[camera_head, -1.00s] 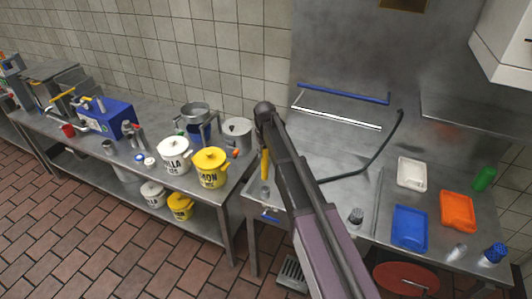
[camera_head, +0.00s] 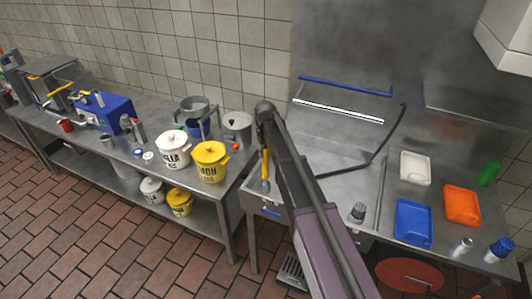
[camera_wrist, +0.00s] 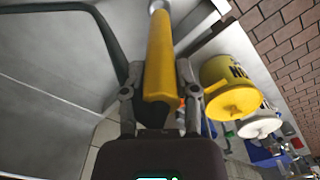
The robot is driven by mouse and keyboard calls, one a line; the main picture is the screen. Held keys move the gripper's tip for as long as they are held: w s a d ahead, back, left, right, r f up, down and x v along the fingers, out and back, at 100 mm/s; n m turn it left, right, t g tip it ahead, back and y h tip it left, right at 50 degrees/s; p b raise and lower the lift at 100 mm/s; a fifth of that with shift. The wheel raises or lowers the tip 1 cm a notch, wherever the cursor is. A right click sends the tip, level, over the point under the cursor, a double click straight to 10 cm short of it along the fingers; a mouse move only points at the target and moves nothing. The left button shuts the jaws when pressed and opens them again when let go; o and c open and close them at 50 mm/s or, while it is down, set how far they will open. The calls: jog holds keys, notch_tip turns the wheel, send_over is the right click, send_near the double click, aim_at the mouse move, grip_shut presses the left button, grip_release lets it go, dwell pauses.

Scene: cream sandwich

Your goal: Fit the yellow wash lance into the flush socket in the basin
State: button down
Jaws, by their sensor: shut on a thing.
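The yellow wash lance (camera_wrist: 160,50) is held between the two fingers of my gripper (camera_wrist: 158,72) in the wrist view. Its grey end (camera_wrist: 158,6) points away from the gripper, toward the top of that picture. In the head view the lance (camera_head: 265,163) hangs nearly upright beside my arm, grey end down, over the left end of the basin (camera_head: 335,160). My arm hides much of the basin and most of the gripper there. I cannot make out the flush socket in either view, nor whether the lance's end touches anything.
A yellow pot (camera_head: 209,162) and a white pot (camera_head: 172,150) stand on the left bench, close to the lance. A dark hose (camera_head: 385,145) crosses the basin's right side. White (camera_head: 416,168), blue (camera_head: 413,220) and orange (camera_head: 462,203) trays lie on the right counter.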

aim_at(266, 166)
jog(key=shift+f+b, duration=0.85)
jog(key=shift+f, duration=0.25)
jog(key=shift+f+b, duration=2.85)
dwell(1.5)
jog(key=shift+c, duration=1.5)
grip_release()
jog(key=shift+r, duration=0.25)
